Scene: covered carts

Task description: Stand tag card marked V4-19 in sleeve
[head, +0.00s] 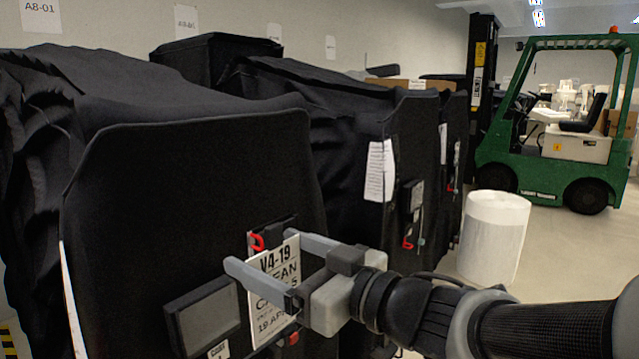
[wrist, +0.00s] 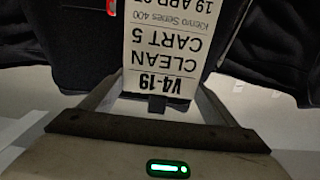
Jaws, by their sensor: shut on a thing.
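The white tag card marked V4-19 (head: 274,285) stands nearly upright and slightly tilted in front of the near black-covered cart (head: 190,190). It also shows upside down in the wrist view (wrist: 163,55), with "CLEAN CART 5" on it. My gripper (head: 262,250) is shut on the card, one finger at each side edge. A dark holder with a red clip (head: 257,241) shows just behind the card's top. It may be the sleeve; the card hides most of it. I cannot tell whether the card is inside it or only in front.
More covered carts (head: 350,130) stand behind, one with a white paper sheet (head: 380,170). A white drum (head: 495,238) and a green forklift (head: 545,160) stand right, with open floor around them.

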